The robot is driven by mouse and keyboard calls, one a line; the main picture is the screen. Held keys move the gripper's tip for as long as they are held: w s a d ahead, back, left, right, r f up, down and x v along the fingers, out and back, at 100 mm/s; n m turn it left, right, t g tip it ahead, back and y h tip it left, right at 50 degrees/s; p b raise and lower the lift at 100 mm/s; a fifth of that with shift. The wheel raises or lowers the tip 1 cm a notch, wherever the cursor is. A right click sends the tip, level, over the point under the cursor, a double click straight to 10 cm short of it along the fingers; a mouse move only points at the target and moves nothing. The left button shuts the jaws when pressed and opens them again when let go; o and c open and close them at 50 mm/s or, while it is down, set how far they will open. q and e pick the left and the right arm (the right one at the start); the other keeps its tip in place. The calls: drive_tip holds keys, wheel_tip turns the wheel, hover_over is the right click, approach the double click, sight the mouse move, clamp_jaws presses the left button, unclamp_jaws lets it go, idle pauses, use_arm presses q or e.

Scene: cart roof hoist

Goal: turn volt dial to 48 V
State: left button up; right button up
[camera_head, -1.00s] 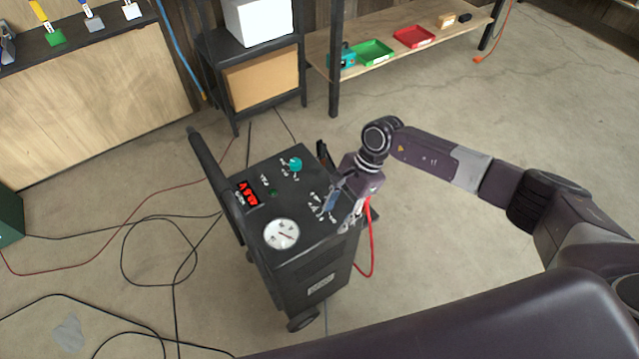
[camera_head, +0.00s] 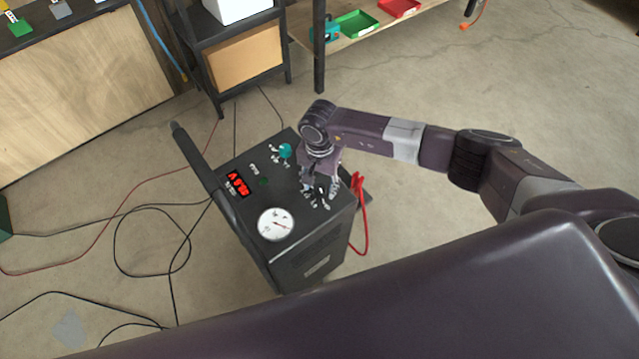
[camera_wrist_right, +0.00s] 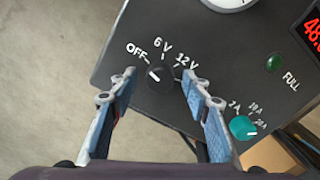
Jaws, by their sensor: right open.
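The black volt dial (camera_wrist_right: 160,77) sits on the dark top panel of the charger cart (camera_head: 245,215), with a white pointer line and labels OFF, 6 V and 12 V in the right wrist view. No 48 V label is visible. The pointer's exact setting is hard to tell. My left gripper is not in view.
The panel also has a teal dial (camera_head: 285,150) marked in amps, a red display (camera_head: 237,184), a green light (camera_wrist_right: 273,63) and a white gauge (camera_head: 275,224). A red cable (camera_head: 362,225) hangs at the cart's right. Black cables (camera_head: 150,245) lie on the floor at left.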

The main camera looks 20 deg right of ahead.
drive_tip(key=c, duration=1.2)
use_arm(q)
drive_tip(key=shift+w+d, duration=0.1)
use_arm(e)
drive_tip(key=shift+o, duration=0.2)
